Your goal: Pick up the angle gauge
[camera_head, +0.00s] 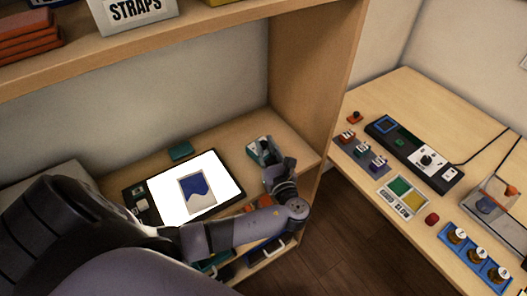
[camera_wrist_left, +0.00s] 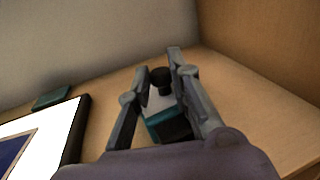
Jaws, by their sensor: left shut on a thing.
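A small teal and white device with a black knob, which looks like the angle gauge (camera_head: 257,150), is on the wooden shelf near its right side wall. My left gripper (camera_head: 268,158) reaches it from the front right. In the left wrist view the gauge (camera_wrist_left: 159,103) sits between the two fingers of my left gripper (camera_wrist_left: 159,62), which are shut on it. Its lower part is partly hidden by the gripper. I cannot tell whether it is clear of the shelf. My right gripper is not in view.
A black-framed tablet (camera_head: 130,192) with a bright screen lies left of the gauge, a small teal block (camera_head: 181,151) behind it. The shelf's side wall (camera_head: 312,75) stands close on the right. Beyond it, a table holds a control panel (camera_head: 413,152) and a red button (camera_head: 432,218).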

